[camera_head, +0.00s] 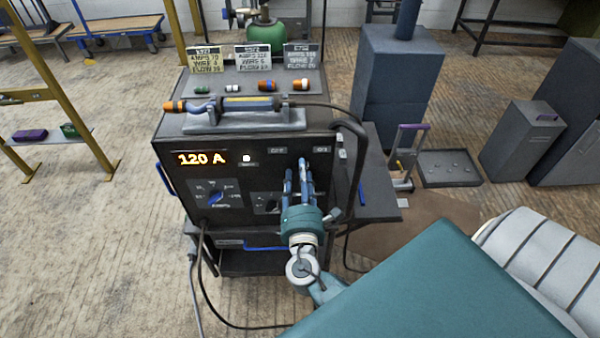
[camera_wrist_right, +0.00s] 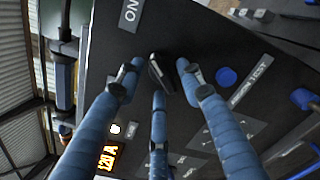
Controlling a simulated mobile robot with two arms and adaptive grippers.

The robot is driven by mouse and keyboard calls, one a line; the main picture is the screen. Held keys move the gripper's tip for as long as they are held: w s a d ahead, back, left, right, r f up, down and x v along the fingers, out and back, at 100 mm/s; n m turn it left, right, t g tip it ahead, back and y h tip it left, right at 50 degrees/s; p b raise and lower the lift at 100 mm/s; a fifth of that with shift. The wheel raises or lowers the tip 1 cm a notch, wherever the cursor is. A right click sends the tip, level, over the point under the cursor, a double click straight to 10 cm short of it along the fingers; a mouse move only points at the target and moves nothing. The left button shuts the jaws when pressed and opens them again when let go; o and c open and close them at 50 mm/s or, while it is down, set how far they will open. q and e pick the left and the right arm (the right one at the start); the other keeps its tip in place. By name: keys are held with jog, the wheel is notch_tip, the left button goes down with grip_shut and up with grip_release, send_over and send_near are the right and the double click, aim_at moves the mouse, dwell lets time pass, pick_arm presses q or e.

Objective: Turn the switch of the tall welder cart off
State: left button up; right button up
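The tall welder cart (camera_head: 240,170) stands in the middle of the head view, its dark front panel facing me. An OFF label (camera_head: 277,150) and an ON label (camera_head: 321,149) sit at its upper right. My right gripper (camera_head: 303,168) is at the panel there, its blue fingers hiding most of the switch. In the right wrist view the black switch (camera_wrist_right: 159,72) sits between the spread fingertips of the open gripper (camera_wrist_right: 160,80). The ON label (camera_wrist_right: 130,13) is above it. Contact and the switch's exact setting are unclear. My left gripper is not in view.
The orange display (camera_head: 201,158) reads 120 A beside a lit white lamp (camera_head: 246,158). A torch (camera_head: 230,105) lies on the cart top with a cable (camera_head: 350,130) hanging right. A side shelf (camera_head: 378,195) juts out right. A blue-grey cabinet (camera_head: 392,90) stands behind.

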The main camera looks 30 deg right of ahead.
jog(key=shift+w, duration=0.1)
jog(key=c, duration=0.7)
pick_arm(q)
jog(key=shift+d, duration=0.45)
pick_arm(e)
grip_shut()
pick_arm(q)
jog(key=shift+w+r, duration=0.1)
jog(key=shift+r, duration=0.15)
pick_arm(e)
jog(key=shift+n, duration=0.3)
pick_arm(q)
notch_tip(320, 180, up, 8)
jog(key=p, duration=0.8)
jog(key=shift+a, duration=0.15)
pick_arm(e)
jog(key=shift+f+n, duration=0.2)
jog(key=shift+n, duration=3.6)
jog(key=shift+f+n, duration=0.15)
jog(key=shift+n, duration=3.65)
